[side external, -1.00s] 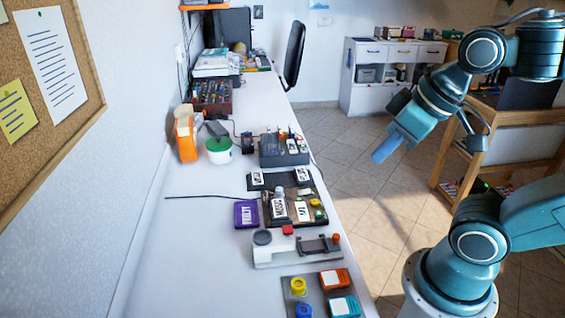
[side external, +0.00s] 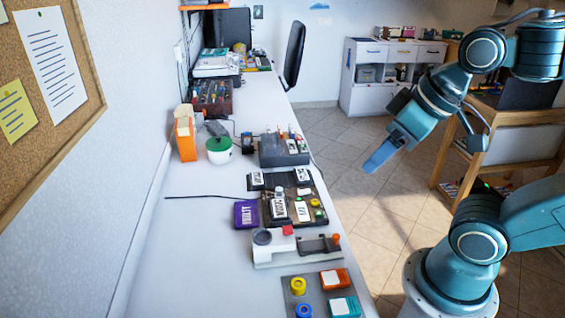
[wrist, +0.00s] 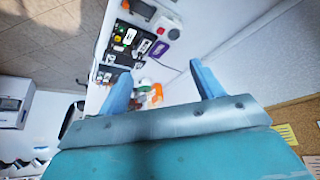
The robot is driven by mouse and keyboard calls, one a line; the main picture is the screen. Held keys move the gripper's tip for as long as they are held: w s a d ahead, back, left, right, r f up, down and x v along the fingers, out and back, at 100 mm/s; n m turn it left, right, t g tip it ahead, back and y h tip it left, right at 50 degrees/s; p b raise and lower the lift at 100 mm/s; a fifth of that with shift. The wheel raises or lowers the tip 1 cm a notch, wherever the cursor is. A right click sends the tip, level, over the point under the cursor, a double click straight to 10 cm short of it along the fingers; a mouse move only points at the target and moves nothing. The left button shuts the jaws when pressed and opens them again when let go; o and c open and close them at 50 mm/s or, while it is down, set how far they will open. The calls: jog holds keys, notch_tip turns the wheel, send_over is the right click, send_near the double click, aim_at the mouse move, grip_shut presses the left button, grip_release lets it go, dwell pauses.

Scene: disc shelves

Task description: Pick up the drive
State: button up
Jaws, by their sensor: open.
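I cannot tell for sure which piece is the drive. Small labelled blocks stand on a dark board (side external: 318,192) mid-bench, among them a grey upright one with a white label (side external: 278,206). More small white-labelled pieces stand in a dark grey holder (side external: 268,155) behind it. A purple labelled block (side external: 246,214) lies left of the board. My gripper (side external: 379,158) is in the air right of the bench, above the floor, touching nothing. In the wrist view its two blue fingers (wrist: 160,68) are spread apart with nothing held; the dark board (wrist: 120,47) shows beyond them.
A white fixture (side external: 268,252) with a red button and a plate with yellow, blue and orange pieces (side external: 313,283) are nearer on the bench. A green-lidded tub (side external: 219,152) and an orange box (side external: 185,138) stand farther back. The bench's left strip is mostly clear.

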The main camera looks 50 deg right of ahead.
jog(key=shift+o, duration=0.2)
jog(key=shift+w, duration=0.1)
jog(key=m+g, duration=0.6)
jog(key=m, duration=0.3)
send_over(279, 208)
notch_tip(279, 208, down, 21)
jog(key=shift+f, duration=0.3)
jog(key=shift+f, duration=0.1)
jog(key=shift+f, duration=4.15)
